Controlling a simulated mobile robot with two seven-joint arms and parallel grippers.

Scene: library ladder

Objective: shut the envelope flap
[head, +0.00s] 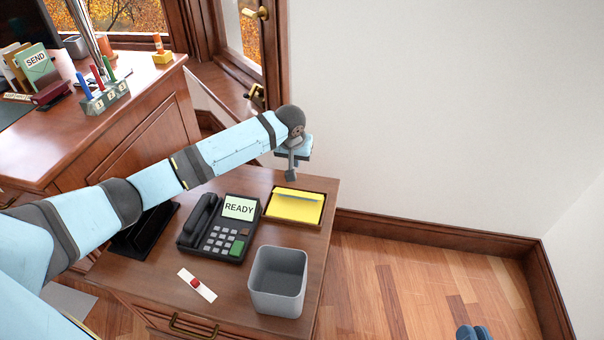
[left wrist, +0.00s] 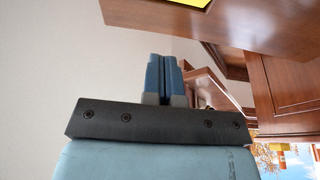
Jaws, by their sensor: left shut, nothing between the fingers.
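I cannot tell whether that strip is a flap. A corner of the yellow piece shows in the left wrist view (left wrist: 188,2). My left gripper (head: 291,174) is just beyond and above the tray, shut and empty. Its closed fingers show in the left wrist view (left wrist: 165,78). My right gripper (head: 473,332) is low at the bottom right, far from the desk, fingers together; only its tip end shows.
A desk phone (head: 217,228) reading READY stands left of the tray. A grey open bin (head: 278,281) stands in front. A white strip with a red button (head: 196,284) lies nearby. A green SEND card (head: 36,65) stands on the far-left desk. The floor at right is clear.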

